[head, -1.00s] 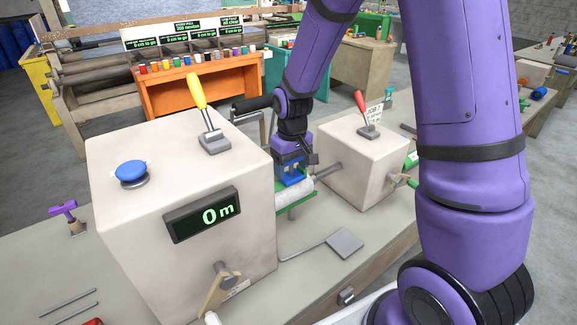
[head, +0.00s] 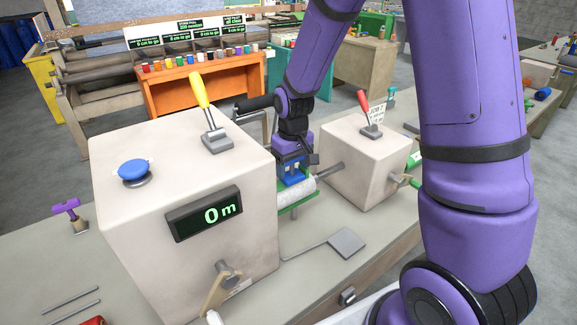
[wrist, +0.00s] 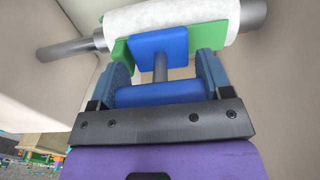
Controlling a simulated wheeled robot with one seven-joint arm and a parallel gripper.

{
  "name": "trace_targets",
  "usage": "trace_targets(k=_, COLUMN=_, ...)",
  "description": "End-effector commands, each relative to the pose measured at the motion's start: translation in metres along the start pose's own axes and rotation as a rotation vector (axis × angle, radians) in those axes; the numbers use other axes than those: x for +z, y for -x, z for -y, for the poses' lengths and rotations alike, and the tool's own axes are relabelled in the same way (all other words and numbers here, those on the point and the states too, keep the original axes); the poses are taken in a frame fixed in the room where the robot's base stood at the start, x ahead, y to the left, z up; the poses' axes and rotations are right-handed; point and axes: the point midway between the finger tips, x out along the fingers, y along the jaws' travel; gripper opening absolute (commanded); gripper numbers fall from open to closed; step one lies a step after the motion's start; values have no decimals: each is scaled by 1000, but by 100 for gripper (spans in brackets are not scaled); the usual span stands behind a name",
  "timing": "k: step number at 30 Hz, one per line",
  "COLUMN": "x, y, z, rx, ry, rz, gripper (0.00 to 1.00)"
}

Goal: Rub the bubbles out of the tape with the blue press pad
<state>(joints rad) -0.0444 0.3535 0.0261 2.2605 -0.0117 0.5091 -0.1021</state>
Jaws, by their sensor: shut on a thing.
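My gripper (wrist: 160,76) is shut on the blue press pad's handle bar (wrist: 158,94). A grey stem joins the bar to the flat blue press pad (wrist: 158,44), which faces the white roll (wrist: 170,16). The pad is at or very near the roll and a green piece (wrist: 214,32) beside it; I cannot tell if it touches. In the head view my gripper (head: 292,163) is over the roll (head: 297,191), between two cream boxes. Part of the roll is hidden by the pad and gripper. I cannot make out bubbles or a tape edge.
The left cream box (head: 130,230) has a yellow lever (head: 200,92), a blue button (head: 133,169) and a display reading 0 m. The right cream box (head: 362,165) has a red lever (head: 364,103). A grey flat paddle (head: 346,242) lies on the bench in front.

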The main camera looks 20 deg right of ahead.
Motion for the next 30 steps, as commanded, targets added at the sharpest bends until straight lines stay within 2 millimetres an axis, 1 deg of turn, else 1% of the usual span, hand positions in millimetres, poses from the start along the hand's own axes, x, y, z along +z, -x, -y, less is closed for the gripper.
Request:
trace_targets(k=3, x=0, y=0, z=-6, rx=0, ry=-2, rz=0, gripper=53)
trace_targets(k=8, x=0, y=0, z=-6, rx=1, ry=-1, rz=-1, gripper=53)
trace_targets(k=22, x=0, y=-2, z=17, rx=0, ry=1, rz=0, gripper=53)
trace_targets(k=26, x=0, y=-2, z=16, rx=-1, ry=0, rz=1, gripper=53)
trace_targets(k=30, x=1, y=-2, z=9, rx=0, ry=-1, rz=2, gripper=53)
